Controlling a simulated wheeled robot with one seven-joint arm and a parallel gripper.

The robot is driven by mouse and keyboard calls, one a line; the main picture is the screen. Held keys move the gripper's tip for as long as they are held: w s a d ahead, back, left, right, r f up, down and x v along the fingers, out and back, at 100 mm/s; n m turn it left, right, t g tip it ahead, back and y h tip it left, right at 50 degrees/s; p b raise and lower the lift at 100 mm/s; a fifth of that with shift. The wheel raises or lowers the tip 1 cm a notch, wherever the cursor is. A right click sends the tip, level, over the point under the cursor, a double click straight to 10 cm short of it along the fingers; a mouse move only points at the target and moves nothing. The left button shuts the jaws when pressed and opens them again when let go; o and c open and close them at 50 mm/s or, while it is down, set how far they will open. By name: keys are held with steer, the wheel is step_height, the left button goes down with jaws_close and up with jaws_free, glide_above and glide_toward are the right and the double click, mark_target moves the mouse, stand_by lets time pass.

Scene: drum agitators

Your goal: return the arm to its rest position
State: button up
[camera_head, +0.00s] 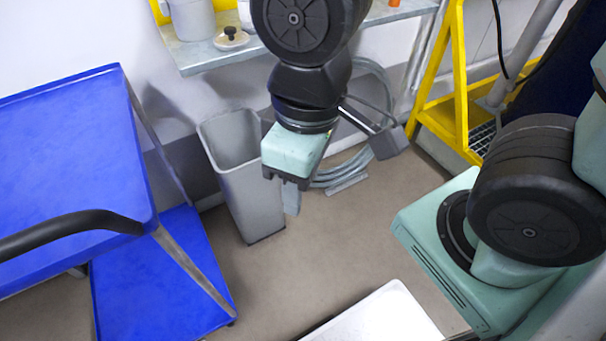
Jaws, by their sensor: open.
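My arm (311,85) hangs down from the top middle of the head view. My gripper (285,188) is at its lower end, below a pale green hand, and points down. The gripper is open, and nothing shows between its fingers. It appears in front of the right side of a grey bin in the picture; how far apart they are I cannot tell. The fingertips are small and partly hidden.
The grey bin (233,157) stands on the floor by the wall. A blue cart (75,165) with a black handle is at left. A shelf (205,58) is behind my arm. A yellow frame (458,80) is at upper right. Brown floor is clear below my gripper.

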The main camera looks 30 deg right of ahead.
stand_by(0.3)
step_height(320, 180, up, 14)
steer(key=p, duration=1.4)
steer(key=shift+r, duration=0.2)
steer(key=shift+f, duration=0.1)
steer(key=shift+d, duration=0.15)
